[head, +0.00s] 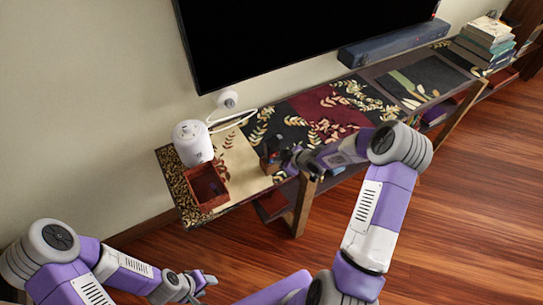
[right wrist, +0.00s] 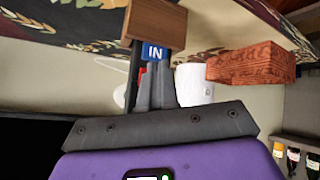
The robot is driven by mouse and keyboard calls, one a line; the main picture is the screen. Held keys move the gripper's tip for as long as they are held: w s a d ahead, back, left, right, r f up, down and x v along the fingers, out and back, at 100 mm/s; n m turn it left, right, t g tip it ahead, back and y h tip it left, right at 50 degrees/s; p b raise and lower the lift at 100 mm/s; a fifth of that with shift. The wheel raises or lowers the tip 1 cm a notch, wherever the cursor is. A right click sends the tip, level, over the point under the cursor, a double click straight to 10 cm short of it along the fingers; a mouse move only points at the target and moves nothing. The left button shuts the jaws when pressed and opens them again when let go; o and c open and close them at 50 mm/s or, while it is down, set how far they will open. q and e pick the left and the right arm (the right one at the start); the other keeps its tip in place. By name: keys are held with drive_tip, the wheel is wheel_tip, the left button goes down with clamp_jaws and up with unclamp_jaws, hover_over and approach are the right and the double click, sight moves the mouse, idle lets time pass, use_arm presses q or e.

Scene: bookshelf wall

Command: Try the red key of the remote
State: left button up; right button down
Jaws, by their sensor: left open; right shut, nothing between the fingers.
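I cannot make out a remote for certain. In the head view a small wooden holder (head: 268,165) with dark upright items stands at the shelf's front edge, partly hidden by my right gripper (head: 287,158). My left gripper (head: 203,282) is open, low and away from the shelf.
A white canister (head: 192,143) and an open reddish wooden box (head: 206,203) stand left of the holder on the patterned shelf. A white handled thing (head: 226,99) is behind. A dark screen (head: 300,38) hangs above; stacked books (head: 485,45) stand far right. The cloth's middle is clear.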

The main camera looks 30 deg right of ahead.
drive_tip(key=shift+w+p, duration=0.35)
drive_tip(key=shift+w, duration=0.15)
idle(0.8)
drive_tip(key=shift+s, duration=0.1)
drive_tip(key=shift+s+b, duration=0.3)
drive_tip(key=shift+s, duration=0.55)
drive_tip(key=s, duration=0.6)
drive_tip(key=shift+d+b, duration=0.25)
drive_tip(key=shift+b, duration=0.1)
idle(0.4)
